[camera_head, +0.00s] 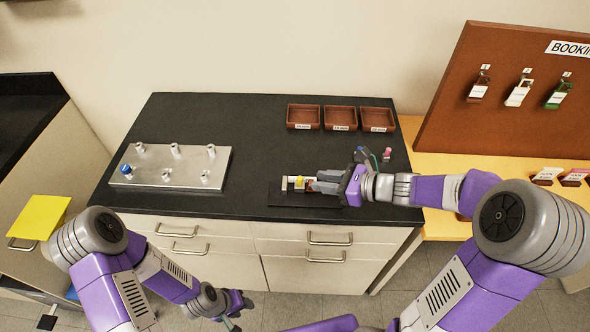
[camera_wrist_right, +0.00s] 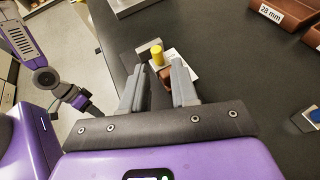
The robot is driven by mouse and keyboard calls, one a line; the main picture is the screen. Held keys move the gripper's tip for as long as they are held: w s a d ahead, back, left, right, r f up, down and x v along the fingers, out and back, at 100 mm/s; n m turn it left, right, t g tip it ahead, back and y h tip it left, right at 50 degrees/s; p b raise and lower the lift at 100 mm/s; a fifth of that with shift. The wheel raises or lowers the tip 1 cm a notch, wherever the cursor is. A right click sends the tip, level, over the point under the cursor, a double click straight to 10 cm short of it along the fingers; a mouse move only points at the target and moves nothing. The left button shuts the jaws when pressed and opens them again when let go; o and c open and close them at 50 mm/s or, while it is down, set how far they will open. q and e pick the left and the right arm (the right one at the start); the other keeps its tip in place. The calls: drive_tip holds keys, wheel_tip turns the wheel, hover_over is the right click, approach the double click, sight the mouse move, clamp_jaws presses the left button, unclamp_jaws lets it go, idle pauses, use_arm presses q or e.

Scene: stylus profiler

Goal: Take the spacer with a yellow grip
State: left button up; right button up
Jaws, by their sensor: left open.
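The spacer's yellow grip (camera_head: 300,180) stands up above the dark mat (camera_head: 288,203) near the bench's front edge. In the right wrist view the yellow grip (camera_wrist_right: 156,55) shows just beyond my fingertips, with a white part and a brown part beside it. My right gripper (camera_head: 313,185) reaches in from the right at the mat. In its wrist view the right gripper's two fingers (camera_wrist_right: 158,73) are apart, with the grip between their tips in the picture; I see no contact. My left gripper (camera_head: 238,304) is open and empty, low in front of the drawers.
A metal plate (camera_head: 150,180) with several pegs and a blue knob (camera_head: 126,169) lies at left. Brown trays (camera_head: 303,116) stand at the back. A small pink-topped item (camera_head: 387,154) is right of the mat. The bench middle is clear.

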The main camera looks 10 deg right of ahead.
sight(300, 178)
drive_tip(key=shift+w+a+f, duration=0.25)
drive_tip(key=shift+w+a, duration=0.15)
drive_tip(key=shift+a+f+b, duration=0.15)
drive_tip(key=shift+a+b, duration=0.15)
drive_tip(key=shift+a, duration=0.05)
drive_tip(key=x, duration=0.1)
drive_tip(key=b+x, duration=0.1)
drive_tip(key=x, duration=0.3)
drive_tip(key=shift+w+a+r+b, duration=0.1)
drive_tip(key=shift+a+r+b, duration=0.15)
drive_tip(key=shift+r+b, duration=0.05)
clamp_jaws()
